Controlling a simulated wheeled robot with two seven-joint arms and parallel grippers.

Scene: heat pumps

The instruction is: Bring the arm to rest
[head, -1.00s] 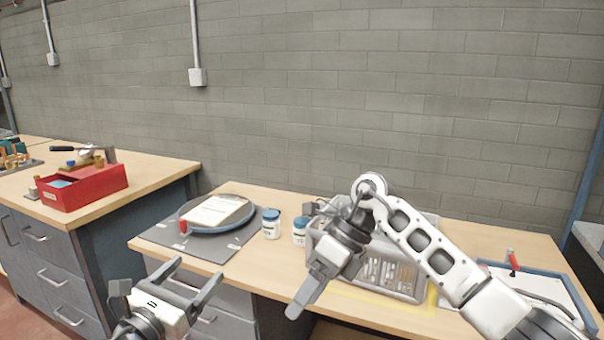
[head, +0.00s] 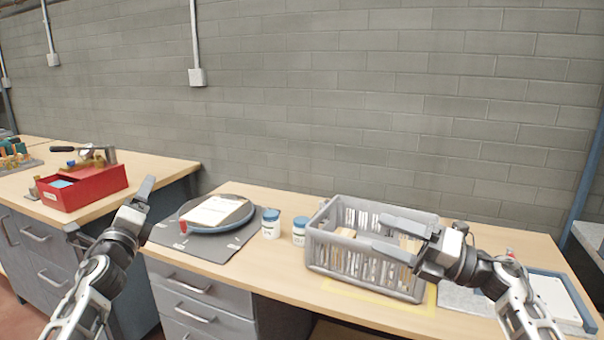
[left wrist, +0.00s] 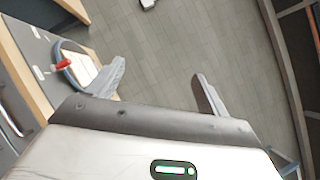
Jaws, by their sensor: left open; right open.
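My left gripper (head: 112,212) is in the head view at the left, in front of the gap between the two benches. It is open and empty. Its two fingers also show apart and empty in the left wrist view (left wrist: 165,88), with the wall behind them. My right gripper (head: 385,236) is at the right of the head view, pointing left. It is open, with its fingers in front of the grey basket (head: 335,262). I cannot tell whether they touch the basket. Nothing shows between its fingers.
Two white jars with blue lids (head: 271,223) stand left of the basket. A blue round tray (head: 245,219) with a white packet (head: 215,211) lies on a dark mat (head: 225,249). A red box (head: 95,188) sits on the left bench. A blue-rimmed tray (head: 575,295) lies at the right.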

